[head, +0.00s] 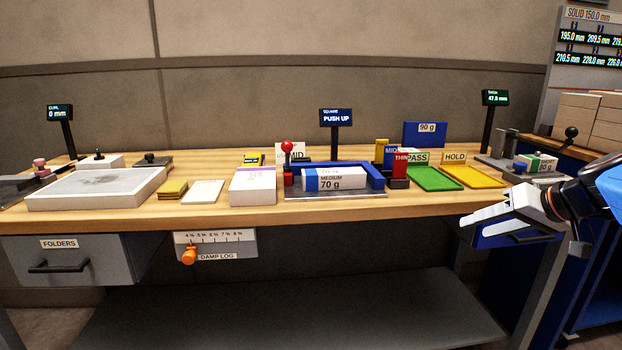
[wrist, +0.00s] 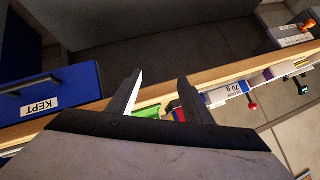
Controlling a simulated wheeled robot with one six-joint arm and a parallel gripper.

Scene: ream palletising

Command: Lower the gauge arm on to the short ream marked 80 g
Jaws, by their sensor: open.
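The short ream (head: 543,163), white with a green band, lies on the grey gauge (head: 497,163) at the table's right end. Its print is small and looks like 80 g. A lever with a black ball knob (head: 571,133) rises behind the ream; it seems to be the gauge arm and looks raised, though the contact point is too small to tell. My gripper (head: 468,229) is open and empty in front of the table's right front edge, lower than and left of the gauge. The wrist view shows its two spread fingers (wrist: 160,84); the gauge cannot be made out there.
A blue KEPT drawer (wrist: 60,92) hangs under the table close to my gripper. Green PASS (head: 436,179) and yellow HOLD (head: 473,177) trays lie left of the gauge. A MEDIUM 70 g ream (head: 335,179) sits in a blue frame mid-table. A gauge display (head: 495,98) stands behind.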

